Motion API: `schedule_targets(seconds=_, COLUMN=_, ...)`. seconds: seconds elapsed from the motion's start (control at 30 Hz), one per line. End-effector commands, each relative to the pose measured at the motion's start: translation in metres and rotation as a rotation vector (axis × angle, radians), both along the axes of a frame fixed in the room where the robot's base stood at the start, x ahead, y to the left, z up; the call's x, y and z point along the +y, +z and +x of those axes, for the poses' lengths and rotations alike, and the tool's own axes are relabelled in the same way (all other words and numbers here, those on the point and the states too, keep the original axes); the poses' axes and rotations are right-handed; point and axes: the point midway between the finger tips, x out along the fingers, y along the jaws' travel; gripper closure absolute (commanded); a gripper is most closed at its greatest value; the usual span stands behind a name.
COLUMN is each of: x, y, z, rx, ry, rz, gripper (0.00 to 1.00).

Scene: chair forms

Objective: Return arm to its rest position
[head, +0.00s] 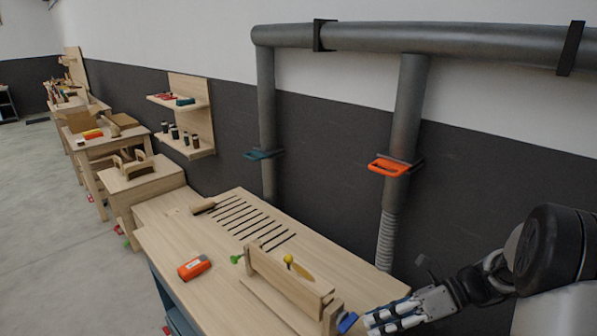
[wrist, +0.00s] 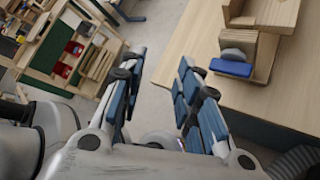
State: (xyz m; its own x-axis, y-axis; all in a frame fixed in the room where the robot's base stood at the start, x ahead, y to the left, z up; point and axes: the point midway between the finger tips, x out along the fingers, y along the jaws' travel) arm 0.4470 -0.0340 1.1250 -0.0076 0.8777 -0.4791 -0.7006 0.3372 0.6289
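My gripper (head: 392,318) is at the lower right of the head view, beside the right end of the wooden workbench (head: 185,232). In the wrist view my gripper (wrist: 158,80) has its two blue-padded fingers apart, with only floor showing between them. It holds nothing. My dark arm links run from it to the right edge of the head view. The bench top also shows at the right of the wrist view (wrist: 205,40).
On the bench are an orange box (head: 194,267), a brush (head: 203,207), a yellow-knobbed tool (head: 297,267), a wooden fixture (head: 290,285) and a blue block (head: 347,322) close to my gripper. Grey ducts (head: 405,110) with an orange handle (head: 390,166) stand behind. Open floor lies left.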

Motion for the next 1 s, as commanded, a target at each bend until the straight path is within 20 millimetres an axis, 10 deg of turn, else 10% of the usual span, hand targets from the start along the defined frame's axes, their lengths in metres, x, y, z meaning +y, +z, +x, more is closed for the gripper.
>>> schedule_targets(seconds=0.43, x=0.049, y=0.071, z=-0.097, rx=-0.678, ry=0.748, rz=-0.454, gripper=0.69)
schedule_targets(seconds=1.0, x=0.039, y=0.096, z=-0.197, rx=-1.374, ry=1.828, rz=-0.887, gripper=0.69)
